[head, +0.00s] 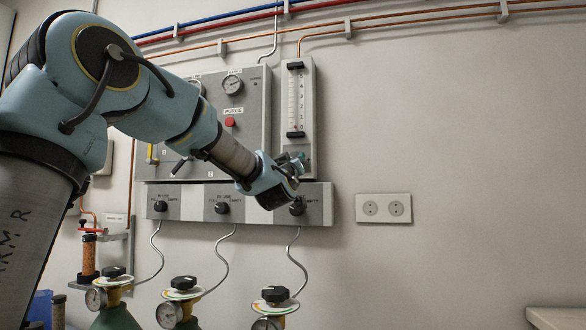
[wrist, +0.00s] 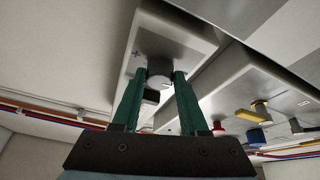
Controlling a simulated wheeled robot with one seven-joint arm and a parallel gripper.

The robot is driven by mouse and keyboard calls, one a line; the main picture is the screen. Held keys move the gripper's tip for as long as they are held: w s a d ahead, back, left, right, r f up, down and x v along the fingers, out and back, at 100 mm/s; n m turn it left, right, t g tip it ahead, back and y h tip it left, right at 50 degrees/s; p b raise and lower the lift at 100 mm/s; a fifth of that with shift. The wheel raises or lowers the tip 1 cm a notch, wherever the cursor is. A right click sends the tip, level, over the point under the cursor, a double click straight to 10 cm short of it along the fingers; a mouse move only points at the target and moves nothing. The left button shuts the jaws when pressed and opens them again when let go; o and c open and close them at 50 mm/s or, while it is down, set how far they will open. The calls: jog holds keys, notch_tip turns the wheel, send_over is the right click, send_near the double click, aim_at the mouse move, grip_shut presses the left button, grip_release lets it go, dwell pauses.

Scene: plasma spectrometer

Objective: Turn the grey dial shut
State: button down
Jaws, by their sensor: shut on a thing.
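The grey dial (wrist: 160,71) is a short round knob on the end of a pale box, seen between my fingertips in the wrist view. My gripper (wrist: 160,78) has two green fingers, one on each side of the dial, and is shut on it. In the head view my gripper (head: 296,162) is at the lower end of the flow meter (head: 296,100), a tall clear tube on a grey plate. The dial is largely hidden there by my gripper and wrist.
A grey panel (head: 255,120) with gauges and a red button (head: 229,122) stands left of the flow meter. Below is a box with black knobs (head: 222,208). Several gas cylinders stand beneath. A wall socket (head: 383,208) is at right; the wall there is clear.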

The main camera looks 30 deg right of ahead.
jog(key=shift+n+t+y, duration=0.3)
jog(key=shift+n, duration=0.3)
jog(key=shift+c, duration=2.2)
grip_release()
jog(key=b+v, duration=0.3)
jog(key=v, duration=0.7)
jog(key=shift+s+a, duration=0.2)
jog(key=shift+s, duration=0.1)
jog(key=shift+f, duration=0.15)
